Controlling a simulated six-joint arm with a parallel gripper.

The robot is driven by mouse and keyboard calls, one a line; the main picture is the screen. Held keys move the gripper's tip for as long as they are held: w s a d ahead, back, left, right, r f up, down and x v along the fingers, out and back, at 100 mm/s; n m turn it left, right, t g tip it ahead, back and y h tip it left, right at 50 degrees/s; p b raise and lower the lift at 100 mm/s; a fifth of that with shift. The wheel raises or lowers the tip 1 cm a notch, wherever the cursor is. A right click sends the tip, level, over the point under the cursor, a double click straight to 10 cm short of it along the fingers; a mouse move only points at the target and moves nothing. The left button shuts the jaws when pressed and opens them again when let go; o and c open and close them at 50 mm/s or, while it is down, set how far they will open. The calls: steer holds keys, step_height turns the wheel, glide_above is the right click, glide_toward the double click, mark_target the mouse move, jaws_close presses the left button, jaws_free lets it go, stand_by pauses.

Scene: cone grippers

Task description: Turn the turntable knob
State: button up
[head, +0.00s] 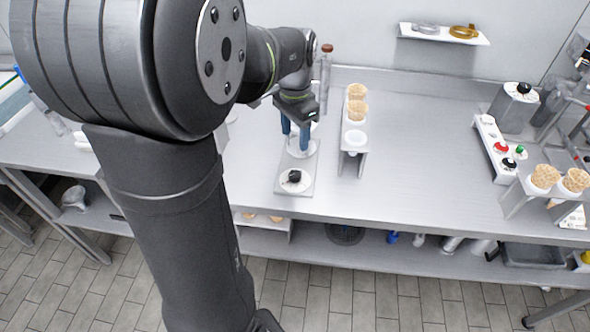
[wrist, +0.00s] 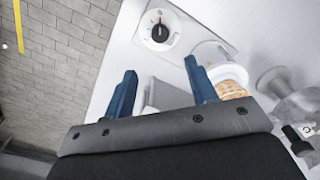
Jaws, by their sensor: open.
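The turntable unit (head: 283,187) is a flat pale plate on the metal table. Its black knob (head: 295,176) sits on a round white dial at the front end, and the pale round turntable disc (head: 298,153) lies behind it. My gripper (head: 296,143) is open and empty, with blue fingers pointing down over the disc area, behind the knob. In the wrist view the knob (wrist: 160,33) shows with a red mark on its dial, beyond and between the fingertips (wrist: 160,65), apart from them. The disc is partly hidden by the right finger there.
A button panel (head: 497,150) and a second cone rack (head: 523,196) are farther right. The table between is clear. The table's front edge lies just beyond the knob.

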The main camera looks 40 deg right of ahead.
mark_target(295, 174)
step_height(295, 174, down, 14)
steer(key=shift+r, duration=0.25)
steer(key=shift+c, duration=0.4)
steer(key=c, duration=0.9)
